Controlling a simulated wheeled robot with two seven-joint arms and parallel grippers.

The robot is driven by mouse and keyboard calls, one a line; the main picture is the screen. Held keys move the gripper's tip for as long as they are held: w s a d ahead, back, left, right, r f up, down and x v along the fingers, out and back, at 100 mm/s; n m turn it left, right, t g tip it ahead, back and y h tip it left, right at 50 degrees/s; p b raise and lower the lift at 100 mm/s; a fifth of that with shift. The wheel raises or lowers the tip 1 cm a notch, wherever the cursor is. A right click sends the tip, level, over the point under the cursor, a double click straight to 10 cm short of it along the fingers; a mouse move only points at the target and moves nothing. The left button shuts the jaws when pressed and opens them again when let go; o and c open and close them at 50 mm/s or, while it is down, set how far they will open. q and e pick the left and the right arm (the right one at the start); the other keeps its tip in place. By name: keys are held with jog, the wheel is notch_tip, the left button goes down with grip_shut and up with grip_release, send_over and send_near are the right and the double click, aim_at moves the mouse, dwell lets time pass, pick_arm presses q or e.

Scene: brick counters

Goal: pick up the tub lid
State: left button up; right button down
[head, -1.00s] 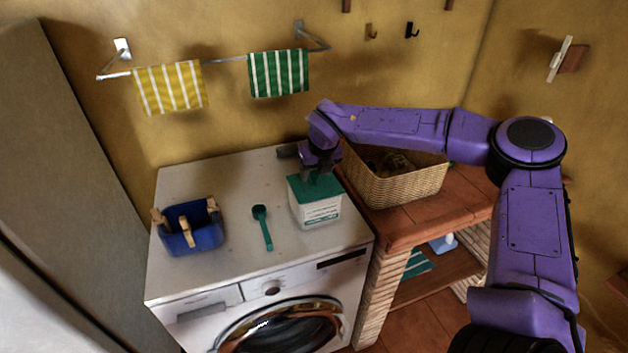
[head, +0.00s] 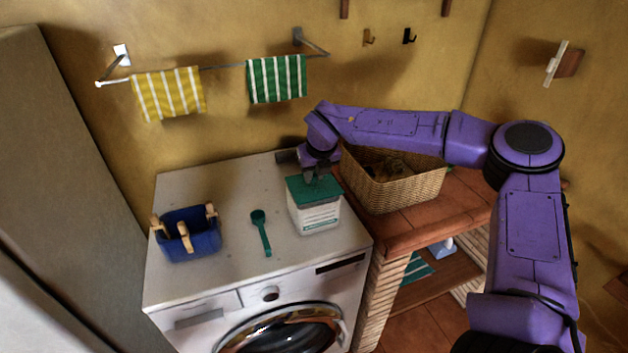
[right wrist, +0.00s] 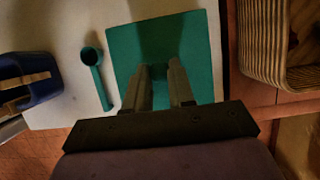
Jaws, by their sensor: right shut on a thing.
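The green square tub lid (head: 306,193) sits on top of the white tub (head: 315,217) on the washing machine. I see no clear gap between lid and tub. My right gripper (head: 316,176) is above the lid, with its fingers pointing down at it. In the right wrist view the lid (right wrist: 133,60) fills the middle, and the fingers of the right gripper (right wrist: 160,72) are shut on a small raised part near its centre, mostly hidden between them. My left gripper is not in view.
On the washing machine (head: 210,285), a green scoop (head: 261,235) and a blue basket with pegs (head: 190,240) lie left of the tub. A wicker basket (head: 405,190) stands to the right on the brick counter (head: 440,215). Towels hang on a rail behind.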

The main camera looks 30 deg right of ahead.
notch_tip(320, 180, up, 27)
jog(key=t+p, duration=0.1)
jog(key=p, duration=0.1)
send_over(315, 177)
jog(key=shift+n, duration=0.3)
notch_tip(315, 177, down, 20)
jog(key=shift+s+a+f, duration=0.1)
jog(key=shift+f, duration=0.05)
jog(key=shift+w+a, duration=0.2)
jog(key=shift+a, duration=0.1)
jog(key=shift+s+d+f+b, duration=0.1)
jog(key=shift+d+f+b, duration=0.3)
jog(key=shift+f+b, duration=0.4)
jog(key=shift+a+f+b, duration=0.2)
jog(key=shift+f+b, duration=0.75)
jog(key=shift+f, duration=0.25)
jog(key=shift+f+b, duration=0.95)
jog(key=shift+f, duration=0.35)
jog(key=shift+f, duration=0.2)
